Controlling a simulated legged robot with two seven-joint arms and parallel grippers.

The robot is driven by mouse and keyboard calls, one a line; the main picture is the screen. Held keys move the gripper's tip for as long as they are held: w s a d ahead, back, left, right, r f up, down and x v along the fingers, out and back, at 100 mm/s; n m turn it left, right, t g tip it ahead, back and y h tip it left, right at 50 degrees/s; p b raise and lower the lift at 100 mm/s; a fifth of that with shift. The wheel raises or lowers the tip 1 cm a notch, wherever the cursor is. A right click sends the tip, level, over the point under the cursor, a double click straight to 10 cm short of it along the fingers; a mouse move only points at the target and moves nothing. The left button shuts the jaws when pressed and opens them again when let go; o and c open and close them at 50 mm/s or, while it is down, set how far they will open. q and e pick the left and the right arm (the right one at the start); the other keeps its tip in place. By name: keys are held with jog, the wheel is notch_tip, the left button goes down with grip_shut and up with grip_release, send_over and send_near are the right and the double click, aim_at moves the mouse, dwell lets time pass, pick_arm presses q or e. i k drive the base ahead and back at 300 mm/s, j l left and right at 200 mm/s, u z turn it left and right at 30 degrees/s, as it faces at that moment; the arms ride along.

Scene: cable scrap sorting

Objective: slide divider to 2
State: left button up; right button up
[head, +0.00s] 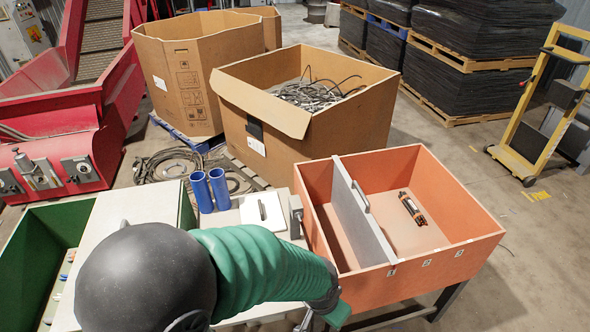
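The orange bin (450,262) stands at the right on dark legs. Its grey divider (352,215) stands upright across it, with a bar handle (361,197) on its right face. The divider's near end meets the front rim by the label 1 (391,272). Label 2 (427,262) and label 3 (459,253) follow to the right. My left arm, in a green sleeve, reaches in from the lower left. My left gripper (322,318) is at the bottom edge, beside the bin's near left corner, partly cut off, apart from the divider. My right gripper is out of view.
A black and orange tool (411,208) lies on the bin floor right of the divider. Two blue cylinders (210,190) stand on the pale worktop left of the bin. A cardboard box of cable scrap (300,142) stands behind. A green bin (32,235) is at left.

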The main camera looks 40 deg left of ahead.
aim_at(370, 247)
jog(key=i+j+u, duration=0.2)
jog(key=i+u, duration=0.6)
jog(key=u, duration=0.2)
jog(key=i+j+z, duration=0.15)
jog(key=z, duration=0.3)
jog(key=i+j+z, duration=0.25)
jog(key=z, duration=0.15)
